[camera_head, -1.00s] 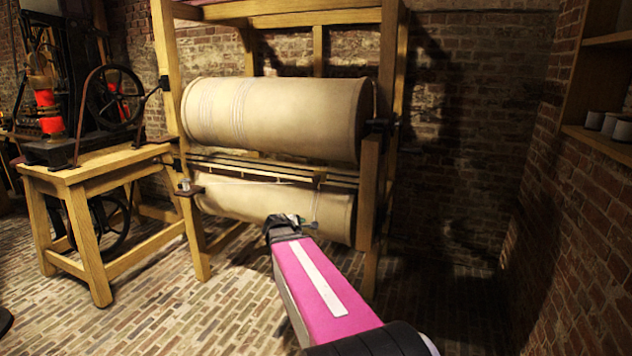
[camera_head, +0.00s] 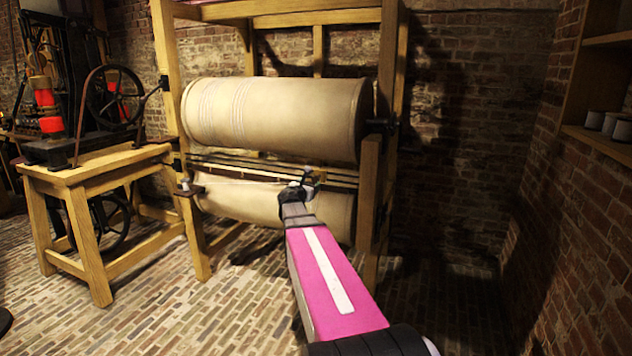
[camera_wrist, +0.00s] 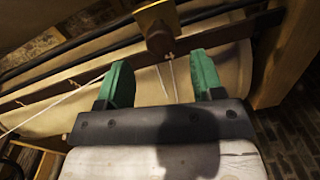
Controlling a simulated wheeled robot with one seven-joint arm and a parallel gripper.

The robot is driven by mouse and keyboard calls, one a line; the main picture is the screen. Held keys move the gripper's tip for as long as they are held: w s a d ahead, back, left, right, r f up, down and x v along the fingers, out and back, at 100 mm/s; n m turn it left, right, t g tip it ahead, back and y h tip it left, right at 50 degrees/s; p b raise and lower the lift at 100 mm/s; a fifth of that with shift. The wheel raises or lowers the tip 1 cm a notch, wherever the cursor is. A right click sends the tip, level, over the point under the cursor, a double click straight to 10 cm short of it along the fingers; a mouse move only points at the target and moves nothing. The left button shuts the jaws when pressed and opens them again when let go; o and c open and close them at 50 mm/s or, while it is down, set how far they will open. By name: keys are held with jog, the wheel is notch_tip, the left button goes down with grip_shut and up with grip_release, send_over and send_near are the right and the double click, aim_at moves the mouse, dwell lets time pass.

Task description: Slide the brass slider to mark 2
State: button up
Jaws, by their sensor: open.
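The brass slider (camera_wrist: 158,22) shows at the top of the wrist view as a yellowish plate with a darker block below it, on a dark rail. My gripper (camera_wrist: 158,76) is open in the wrist view, its two green fingers apart. The slider lies just beyond the fingertips, roughly between their lines, and nothing is between the fingers but cords behind. In the head view my gripper (camera_head: 304,180) is in front of the rails between the two rollers and covers much of the slider. I cannot make out mark 2 in either view.
A large upper roller (camera_head: 275,115) and a lower roller (camera_head: 235,197) sit in a wooden frame (camera_head: 369,190). The rails run between them. Pale cords (camera_wrist: 60,97) cross the wrist view. A wooden bench with a wheel (camera_head: 85,170) stands left. The brick floor in front is clear.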

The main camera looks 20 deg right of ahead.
aim_at(315, 180)
jog(key=x, duration=0.6)
jog(key=shift+w+d, duration=0.15)
